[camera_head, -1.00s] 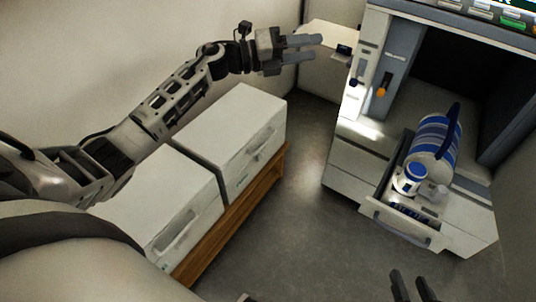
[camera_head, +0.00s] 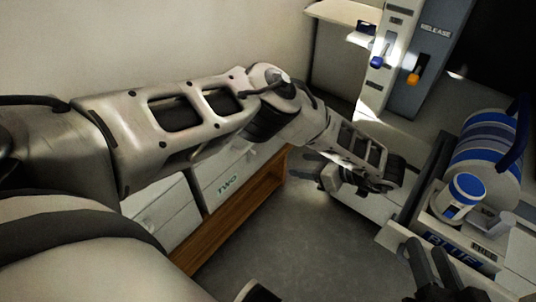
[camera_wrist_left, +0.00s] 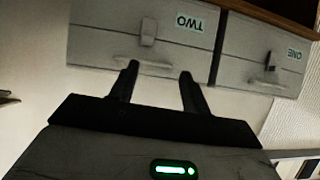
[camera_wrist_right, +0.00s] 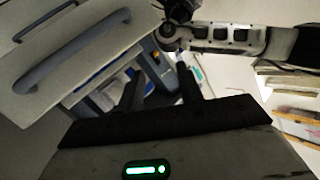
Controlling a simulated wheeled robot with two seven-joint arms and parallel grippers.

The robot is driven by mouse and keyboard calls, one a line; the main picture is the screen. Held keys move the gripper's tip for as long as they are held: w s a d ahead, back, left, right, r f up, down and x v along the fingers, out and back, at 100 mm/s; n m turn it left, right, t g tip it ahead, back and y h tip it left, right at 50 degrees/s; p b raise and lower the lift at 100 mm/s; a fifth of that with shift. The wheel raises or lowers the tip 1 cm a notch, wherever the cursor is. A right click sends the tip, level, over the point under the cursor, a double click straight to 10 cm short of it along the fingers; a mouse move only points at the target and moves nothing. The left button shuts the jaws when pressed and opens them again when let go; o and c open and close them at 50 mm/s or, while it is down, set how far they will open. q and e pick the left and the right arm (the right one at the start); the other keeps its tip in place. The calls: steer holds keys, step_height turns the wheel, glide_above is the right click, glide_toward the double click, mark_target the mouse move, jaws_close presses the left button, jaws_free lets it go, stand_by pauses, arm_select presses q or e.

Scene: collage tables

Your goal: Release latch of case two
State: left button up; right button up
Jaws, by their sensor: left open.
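Case two is a pale grey box; its front, with the green label TWO (camera_head: 228,184), shows partly beneath my left arm in the head view. In the left wrist view case two (camera_wrist_left: 100,45) appears upside down, with its latch (camera_wrist_left: 148,32) beside the label and a handle near my fingertips. My left gripper (camera_wrist_left: 160,72) is open and empty, facing the front of case two; it also shows in the head view (camera_head: 308,168), apart from the case. My right gripper (camera_head: 425,246) is open and empty at the lower right.
Case one (camera_wrist_left: 240,55) stands beside case two. Both rest on a wooden bench (camera_head: 235,218). Grey floor lies between.

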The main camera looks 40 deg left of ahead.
arm_select(q)
steer(key=w+f+y+b, duration=0.1)
steer(key=f, duration=0.1)
steer(key=b, duration=0.3)
glide_toward(260, 148)
steer(key=x, duration=0.5)
steer(key=shift+t+y, duration=0.4)
steer(key=x, duration=0.2)
steer(key=b+x, duration=0.1)
steer(key=x, duration=0.1)
steer(key=shift+s+a, duration=0.15)
steer(key=shift+s, duration=0.2)
arm_select(e)
steer(key=shift+w+a+r+n+t+y, duration=0.15)
steer(key=shift+w+a+r+t+y, duration=0.1)
steer(key=shift+w+r+t+y, duration=0.25)
steer(key=shift+w+a+r+n+t+y, duration=0.15)
steer(key=shift+w+a+r+t+y, duration=0.1)
steer(key=shift+t+y, duration=0.4)
